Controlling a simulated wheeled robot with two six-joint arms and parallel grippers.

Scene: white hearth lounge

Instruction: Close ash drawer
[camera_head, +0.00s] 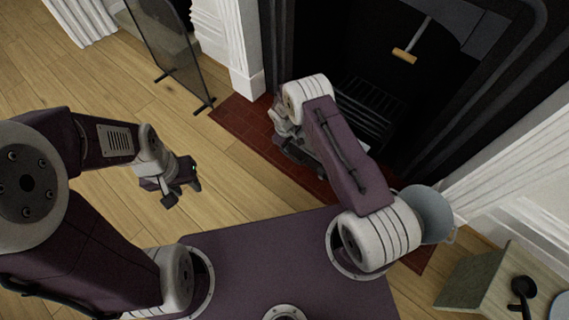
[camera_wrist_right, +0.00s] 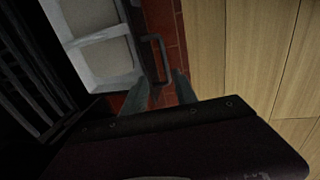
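The ash drawer (camera_wrist_right: 108,70) shows in the right wrist view at upper left, a pale open tray with a dark bar handle (camera_wrist_right: 163,52) on its front. It is pulled out over red tiles. My right gripper (camera_wrist_right: 160,92) is open, its two grey fingers apart just below the handle, with nothing visible between them. Whether a finger touches the drawer front, I cannot tell.
The black fireplace with its grate (camera_head: 372,112) is beyond my right arm. The red tiled hearth (camera_head: 244,124) borders it. A glass fire screen (camera_head: 168,48) stands at upper left. A side table (camera_head: 470,283) with a dark ladle is at lower right. The wooden floor at left is clear.

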